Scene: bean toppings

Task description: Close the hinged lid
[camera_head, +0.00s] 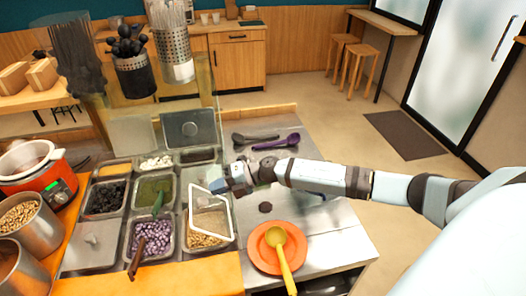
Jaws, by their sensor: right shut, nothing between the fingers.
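A clear lid with a white rim (231,226) is tilted over a steel bin of tan beans (204,240) in the front right of the topping station. The lid's lower edge is close to the bin's right side; whether it rests fully on the rim I cannot tell. My right gripper (222,187) is shut and empty, at the lid's upper right corner, touching or very near it. The fingertips are small and partly blended with the lid. My left gripper is not in view.
Other bins hold purple beans (152,237), green topping (155,191) and dark topping (106,197). A grey lid (189,128) stands at the back. An orange plate (264,250) with a yellow spoon (284,262) and dark and purple ladles (277,143) lie on the steel counter.

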